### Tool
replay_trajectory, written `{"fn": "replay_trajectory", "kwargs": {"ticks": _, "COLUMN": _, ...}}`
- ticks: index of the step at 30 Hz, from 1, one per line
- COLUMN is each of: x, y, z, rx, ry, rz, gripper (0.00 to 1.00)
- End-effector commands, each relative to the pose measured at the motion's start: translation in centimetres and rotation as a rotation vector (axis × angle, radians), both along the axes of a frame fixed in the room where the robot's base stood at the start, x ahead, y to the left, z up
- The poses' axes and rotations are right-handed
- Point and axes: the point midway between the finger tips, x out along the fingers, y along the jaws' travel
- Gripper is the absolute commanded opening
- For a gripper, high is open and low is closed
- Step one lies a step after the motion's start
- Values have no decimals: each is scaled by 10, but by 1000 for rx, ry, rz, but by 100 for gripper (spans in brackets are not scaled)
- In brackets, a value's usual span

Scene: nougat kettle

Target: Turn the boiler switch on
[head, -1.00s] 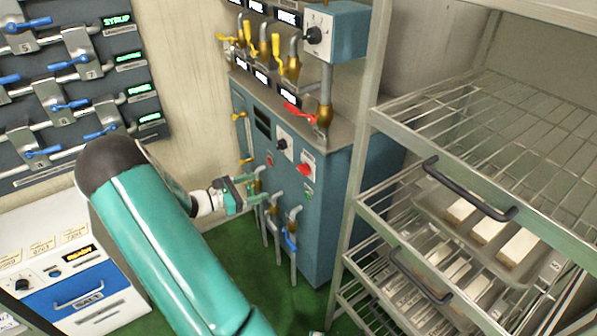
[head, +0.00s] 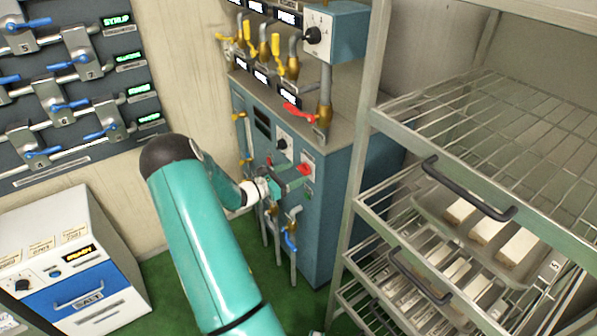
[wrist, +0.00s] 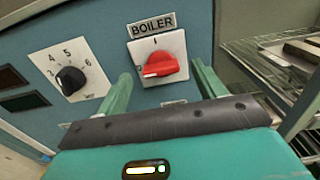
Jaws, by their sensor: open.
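The boiler switch is a red rotary knob (wrist: 160,66) on a white plate under a "BOILER" label (wrist: 152,25) in the wrist view. Its pointer end, with a white mark, is turned to the left, while a "1" mark sits at the top of the plate. In the head view the red knob (head: 304,169) is on the front of the blue cabinet (head: 331,215). My gripper (wrist: 162,74) is open, with one finger to each side of the knob in the wrist view. I cannot tell whether the fingers touch it. In the head view my gripper (head: 290,182) is at the cabinet front.
A black numbered dial (wrist: 70,80) sits left of the switch. Pipes with a blue-handled valve (head: 290,240) are below my gripper. A wire rack (head: 362,205) with trays stands close on the right. A red-handled valve (head: 298,112) is above the cabinet.

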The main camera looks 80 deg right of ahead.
Motion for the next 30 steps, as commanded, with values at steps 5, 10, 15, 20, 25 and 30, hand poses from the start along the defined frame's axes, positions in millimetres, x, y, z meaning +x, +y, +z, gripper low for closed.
{"fn": "replay_trajectory", "kwargs": {"ticks": 5, "x": -14, "y": -16, "z": -1, "rx": 1, "ry": -1, "rz": -1, "gripper": 69}}
{"fn": "replay_trajectory", "kwargs": {"ticks": 10, "x": -17, "y": -20, "z": 0, "rx": 1, "ry": 0, "rz": 1, "gripper": 69}}
{"fn": "replay_trajectory", "kwargs": {"ticks": 15, "x": -17, "y": -20, "z": 0, "rx": 1, "ry": 0, "rz": 1, "gripper": 69}}
{"fn": "replay_trajectory", "kwargs": {"ticks": 20, "x": -17, "y": -20, "z": 0, "rx": 1, "ry": -1, "rz": 1, "gripper": 40}}
{"fn": "replay_trajectory", "kwargs": {"ticks": 25, "x": -17, "y": -20, "z": 0, "rx": 1, "ry": -1, "rz": 1, "gripper": 24}}
{"fn": "replay_trajectory", "kwargs": {"ticks": 30, "x": -17, "y": -19, "z": 0, "rx": -9, "ry": -11, "rz": 1, "gripper": 24}}
